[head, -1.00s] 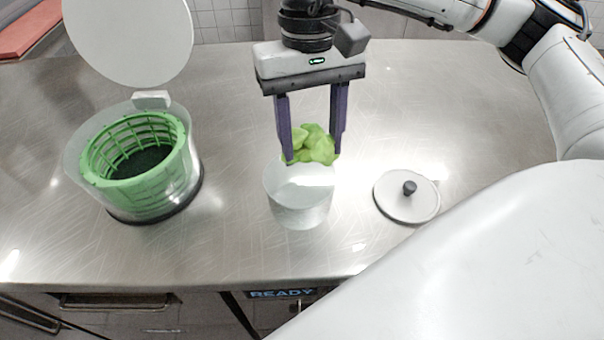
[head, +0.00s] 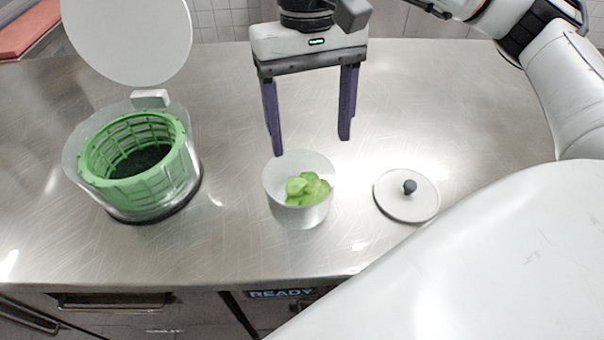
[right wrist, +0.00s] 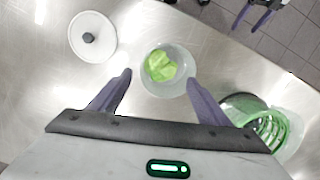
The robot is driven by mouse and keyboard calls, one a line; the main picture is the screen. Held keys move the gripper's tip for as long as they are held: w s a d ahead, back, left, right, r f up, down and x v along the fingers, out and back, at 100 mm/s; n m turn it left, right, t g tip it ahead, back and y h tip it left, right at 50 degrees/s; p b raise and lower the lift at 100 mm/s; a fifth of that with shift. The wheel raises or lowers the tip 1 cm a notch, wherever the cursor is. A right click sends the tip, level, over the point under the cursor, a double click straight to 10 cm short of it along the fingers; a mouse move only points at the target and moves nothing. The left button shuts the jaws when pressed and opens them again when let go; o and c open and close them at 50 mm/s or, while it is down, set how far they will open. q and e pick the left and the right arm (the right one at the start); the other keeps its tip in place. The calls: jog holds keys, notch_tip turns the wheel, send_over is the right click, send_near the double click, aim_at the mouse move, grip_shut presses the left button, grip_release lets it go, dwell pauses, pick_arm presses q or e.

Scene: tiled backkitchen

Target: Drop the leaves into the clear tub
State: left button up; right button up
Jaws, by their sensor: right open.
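The green leaves (head: 308,188) lie inside the clear tub (head: 298,219) on the steel counter. The right wrist view also shows the leaves (right wrist: 160,66) within the tub's round rim (right wrist: 167,91). My right gripper (head: 311,147) is open and empty above the tub, its purple fingers wide apart. In the right wrist view its fingertips (right wrist: 159,77) show on either side of the tub. My left gripper (right wrist: 252,18) shows only at the top edge of the right wrist view, fingers apart and empty, away from the tub.
A salad spinner with a green basket (head: 140,165) stands at the left, its white lid (head: 128,40) raised. A white lid with a dark knob (head: 407,199) lies flat right of the tub. The counter (head: 230,240) is clear around them.

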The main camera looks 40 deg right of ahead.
notch_tip(320, 180, up, 8)
jog(key=shift+w+p, duration=0.45)
jog(key=shift+d, duration=0.1)
